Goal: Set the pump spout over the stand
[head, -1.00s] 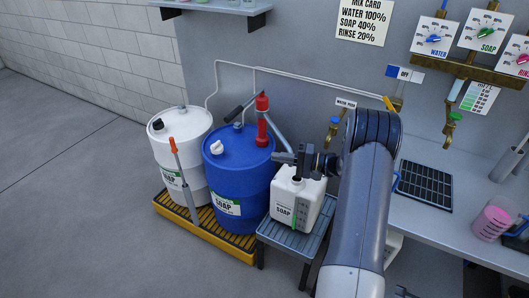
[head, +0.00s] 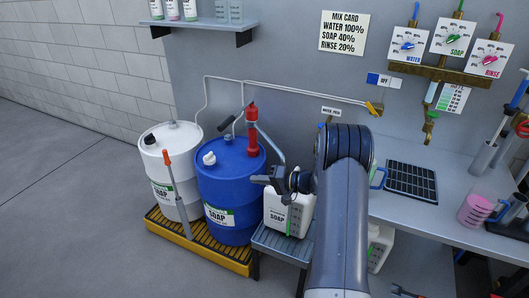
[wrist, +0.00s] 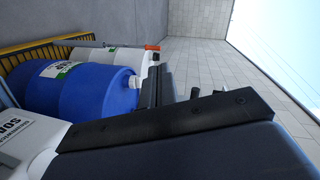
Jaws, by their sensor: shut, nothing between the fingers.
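The red pump (head: 252,132) stands upright on top of the blue drum (head: 228,195). Its grey spout (head: 271,146) slopes down to the right toward the stand; its outlet end is hidden behind my arm. The grey-blue stand (head: 275,243) is right of the drum and carries a white soap can (head: 276,212), partly covered by my arm. My gripper (head: 260,180) is shut and empty, pointing left, in front of the spout near the drum's right side. In the wrist view, the black fingers (wrist: 164,86) are beside the blue drum (wrist: 75,90).
A white drum (head: 172,165) shares the yellow spill pallet (head: 198,252) with the blue drum. An orange-handled tool (head: 175,180) leans in front. A counter (head: 440,215) with a pink jug (head: 475,208) is at right. The floor at left is clear.

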